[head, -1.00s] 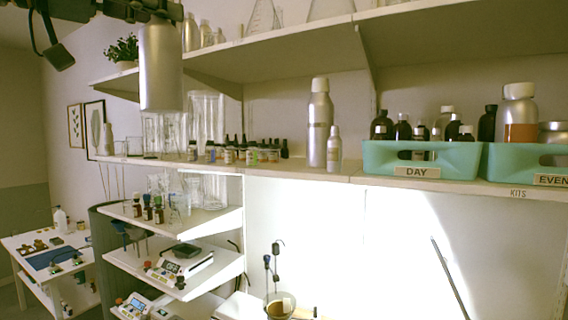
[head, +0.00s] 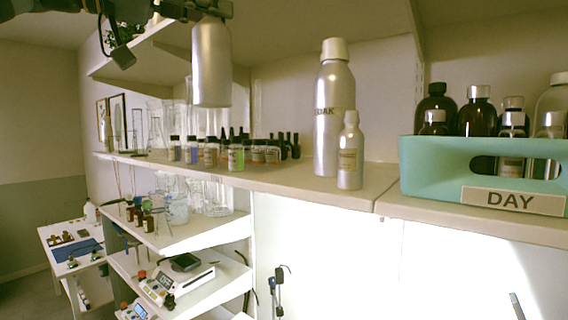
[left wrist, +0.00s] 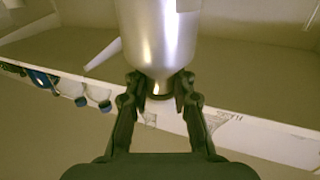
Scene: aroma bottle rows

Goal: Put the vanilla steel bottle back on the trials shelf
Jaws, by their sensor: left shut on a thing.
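My left gripper (head: 212,8) is shut on the neck of a silver steel bottle (head: 211,68), which hangs below it in the head view, in front of the shelving at upper left. In the left wrist view the fingers (left wrist: 158,86) close around the bottle's neck, and its shiny body (left wrist: 160,38) fills the top middle. A pale patch on it is cut off, and I cannot read a name. A long shelf (head: 290,182) carries a tall steel bottle (head: 333,110) and a smaller one (head: 349,152). No shelf label reading trials is legible. My right gripper is out of view.
A teal DAY bin (head: 430,169) with dark bottles stands on the shelf at right. Small vials (head: 236,156) and glassware crowd its left part. An upper shelf (head: 285,30) overhangs it. Bare shelf shows in front of the vials.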

